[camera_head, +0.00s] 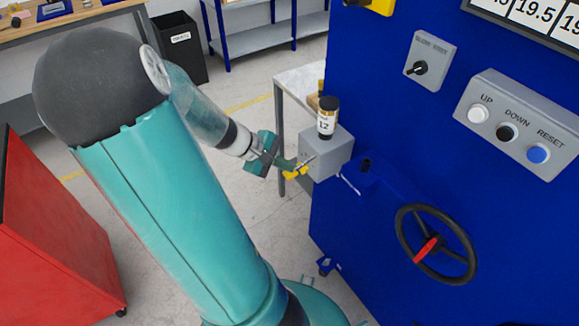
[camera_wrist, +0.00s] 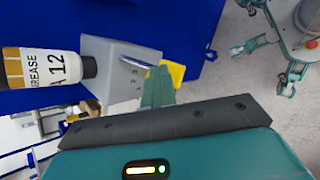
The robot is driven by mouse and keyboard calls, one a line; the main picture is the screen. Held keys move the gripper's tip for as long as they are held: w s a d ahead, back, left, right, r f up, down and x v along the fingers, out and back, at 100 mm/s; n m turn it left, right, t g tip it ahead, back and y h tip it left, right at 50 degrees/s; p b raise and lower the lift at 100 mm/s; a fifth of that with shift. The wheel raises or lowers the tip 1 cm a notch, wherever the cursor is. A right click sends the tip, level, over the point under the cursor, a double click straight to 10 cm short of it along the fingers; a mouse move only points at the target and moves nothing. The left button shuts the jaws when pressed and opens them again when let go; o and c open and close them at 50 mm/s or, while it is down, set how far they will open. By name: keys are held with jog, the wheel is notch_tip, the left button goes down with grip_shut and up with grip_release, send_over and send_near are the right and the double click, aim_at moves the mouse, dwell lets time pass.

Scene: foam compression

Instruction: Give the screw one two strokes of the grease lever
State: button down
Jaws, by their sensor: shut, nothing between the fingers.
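The grease unit is a grey box (camera_head: 325,152) on the left side of the blue machine, with an upright black-capped bottle (camera_head: 326,118) marked 12 on top. In the wrist view the bottle (camera_wrist: 45,68) reads GREASE A 12. A thin silver lever (camera_head: 306,161) sticks out from the box; it also shows in the wrist view (camera_wrist: 137,62). My gripper (camera_head: 290,170) is shut and empty, its tips close beside the lever. In the wrist view its green fingers (camera_wrist: 158,88) end by a yellow piece near the lever's end. I cannot tell whether they touch.
The blue machine (camera_head: 365,250) carries a black handwheel (camera_head: 436,244), a panel with UP, DOWN and RESET buttons (camera_head: 515,125) and a selector switch (camera_head: 430,62). A red cabinet (camera_head: 55,235) stands at left and a black bin (camera_head: 180,48) behind.

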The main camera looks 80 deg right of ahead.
dwell(0.8)
jog(key=shift+r, duration=1.65)
notch_tip(320, 180, up, 5)
dwell(0.5)
